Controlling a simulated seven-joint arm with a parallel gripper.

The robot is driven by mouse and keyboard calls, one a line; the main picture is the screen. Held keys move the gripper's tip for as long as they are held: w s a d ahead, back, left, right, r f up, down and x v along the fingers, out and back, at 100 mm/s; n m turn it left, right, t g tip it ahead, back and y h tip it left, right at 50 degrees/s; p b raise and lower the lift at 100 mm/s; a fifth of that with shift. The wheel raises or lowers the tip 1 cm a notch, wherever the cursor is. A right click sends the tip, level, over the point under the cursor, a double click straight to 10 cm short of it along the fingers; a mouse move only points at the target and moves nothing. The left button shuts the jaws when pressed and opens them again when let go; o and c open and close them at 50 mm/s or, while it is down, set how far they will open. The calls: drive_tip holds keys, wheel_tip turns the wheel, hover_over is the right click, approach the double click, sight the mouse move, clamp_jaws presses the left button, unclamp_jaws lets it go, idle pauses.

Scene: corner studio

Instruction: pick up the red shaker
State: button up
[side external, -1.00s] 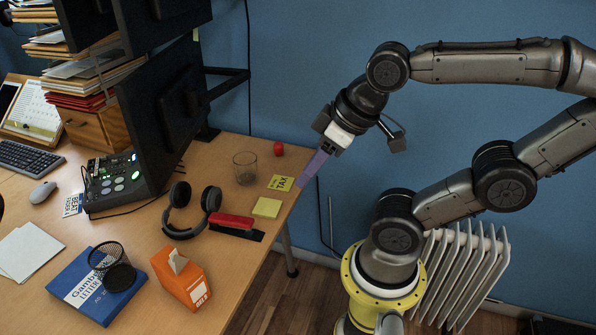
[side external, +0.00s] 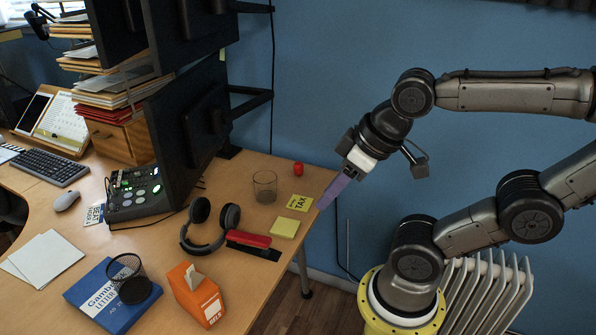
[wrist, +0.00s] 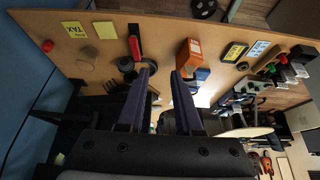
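The red shaker (side external: 298,169) is a small red piece standing near the far right corner of the desk in the side view, beside a clear glass. A small red round shape at the upper left of the wrist view (wrist: 47,46) looks like the same shaker. My gripper (side external: 323,203) hangs at the desk's right edge, to the right of the shaker and apart from it. In the wrist view its two purple fingers (wrist: 163,72) are spread with nothing between them.
A clear glass (side external: 265,184) stands just left of the shaker. Yellow notes (side external: 299,203), a red stapler (side external: 249,239), headphones (side external: 209,226) and an orange box (side external: 195,294) lie toward the front. Dark monitors (side external: 188,125) rise to the left. A blue wall (side external: 330,80) is behind.

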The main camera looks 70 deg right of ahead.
drive_tip(key=shift+o, duration=0.2)
idle(0.3)
drive_tip(key=o, duration=0.7)
drive_tip(key=shift+o, duration=0.2)
